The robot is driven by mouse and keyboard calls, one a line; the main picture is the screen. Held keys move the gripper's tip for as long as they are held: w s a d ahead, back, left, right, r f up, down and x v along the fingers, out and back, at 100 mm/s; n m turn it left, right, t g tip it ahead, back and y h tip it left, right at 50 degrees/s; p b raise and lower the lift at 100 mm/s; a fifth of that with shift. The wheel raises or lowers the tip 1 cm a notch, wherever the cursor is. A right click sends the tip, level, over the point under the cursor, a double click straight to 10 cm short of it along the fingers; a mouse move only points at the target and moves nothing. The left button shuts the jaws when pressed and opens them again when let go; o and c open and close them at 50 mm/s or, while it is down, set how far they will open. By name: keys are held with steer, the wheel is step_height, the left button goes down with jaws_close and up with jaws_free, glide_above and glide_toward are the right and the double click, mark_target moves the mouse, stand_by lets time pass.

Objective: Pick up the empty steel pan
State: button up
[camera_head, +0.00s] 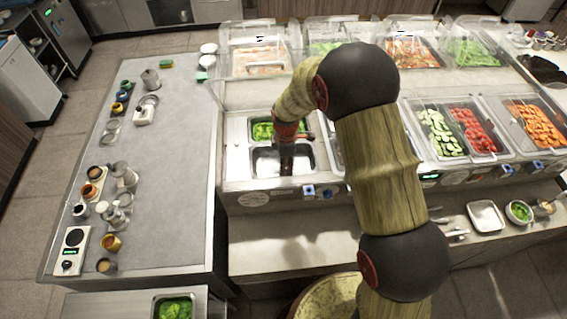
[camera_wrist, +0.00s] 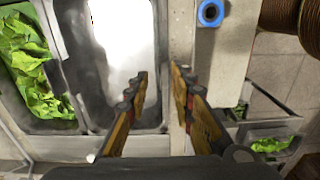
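The empty steel pan (camera_head: 265,164) sits in the counter well nearest the front left of the line, just in front of a pan of green leaves. It also shows in the wrist view (camera_wrist: 122,45), with a bright bare floor. My gripper (camera_head: 287,168) is above the pan's front side. In the wrist view my gripper (camera_wrist: 160,72) is open, with a gap between its two fingers. The left finger appears over the pan's inside and the right finger over the counter strip beside it, so the pan's near wall lies between them. Contact cannot be told.
The leaf pan (camera_wrist: 25,70) adjoins the empty pan. A blue knob (camera_head: 309,191) is on the counter front. Clear covers (camera_head: 260,50) stand behind. A grey side table (camera_head: 170,180) at left has clear room. Another leaf pan (camera_head: 174,309) sits low in front.

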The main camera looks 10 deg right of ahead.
steer(key=shift+f, duration=0.65)
steer(key=shift+c, duration=0.4)
jaws_close()
stand_by(0.4)
